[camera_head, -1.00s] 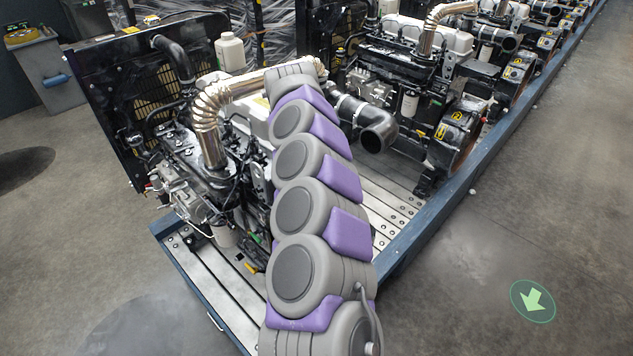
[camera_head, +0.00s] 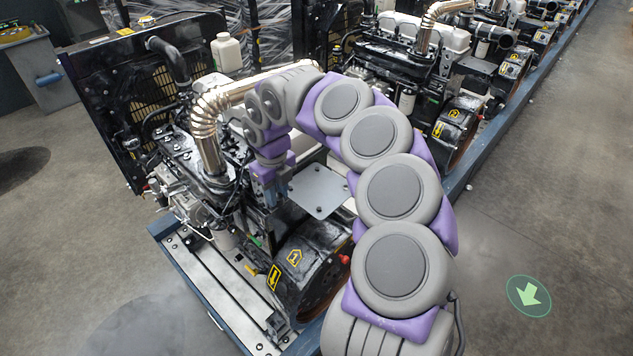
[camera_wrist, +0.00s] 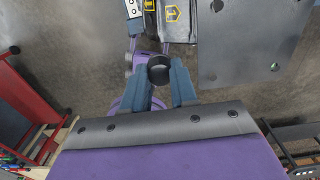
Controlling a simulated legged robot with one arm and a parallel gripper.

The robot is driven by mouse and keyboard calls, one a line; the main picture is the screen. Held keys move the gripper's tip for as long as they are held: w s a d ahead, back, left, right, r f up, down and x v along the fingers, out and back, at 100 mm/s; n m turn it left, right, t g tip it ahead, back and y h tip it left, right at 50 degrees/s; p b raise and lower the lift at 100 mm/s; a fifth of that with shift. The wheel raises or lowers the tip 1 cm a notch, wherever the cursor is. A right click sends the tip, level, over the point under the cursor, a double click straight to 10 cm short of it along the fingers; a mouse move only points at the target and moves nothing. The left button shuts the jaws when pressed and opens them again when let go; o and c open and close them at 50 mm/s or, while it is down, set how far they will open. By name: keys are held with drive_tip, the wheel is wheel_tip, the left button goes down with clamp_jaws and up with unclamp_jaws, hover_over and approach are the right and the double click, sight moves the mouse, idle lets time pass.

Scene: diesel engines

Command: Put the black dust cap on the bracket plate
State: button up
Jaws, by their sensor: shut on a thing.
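The black dust cap (camera_wrist: 160,69) is a small dark round cup held between the two blue-grey fingers of my gripper (camera_wrist: 161,84) in the wrist view. In the head view my gripper (camera_head: 266,190) points down beside the engine, just left of the bracket plate; I cannot make out the cap there. The bracket plate (camera_head: 319,191) is a flat grey square with small holes near its corners. In the wrist view the plate (camera_wrist: 247,42) fills the upper right, and the cap is apart from it, to its left.
The near engine's ribbed metal exhaust pipe (camera_head: 209,145) and white bottle (camera_head: 227,52) stand behind my arm. A black housing (camera_head: 306,262) with yellow labels is below the plate. A red frame (camera_wrist: 38,125) shows at left in the wrist view. Open floor lies right.

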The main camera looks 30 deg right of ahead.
hover_over(318, 188)
drive_tip(key=shift+s+a+f, duration=0.1)
drive_tip(key=shift+f, duration=0.55)
drive_tip(key=shift+f+b, duration=0.45)
drive_tip(key=shift+f, duration=1.35)
clamp_jaws()
drive_tip(key=o, duration=1)
unclamp_jaws()
drive_tip(key=shift+r, duration=0.1)
wheel_tip(318, 188, up, 12)
drive_tip(key=shift+f+p, duration=0.1)
drive_tip(key=shift+p, duration=0.7)
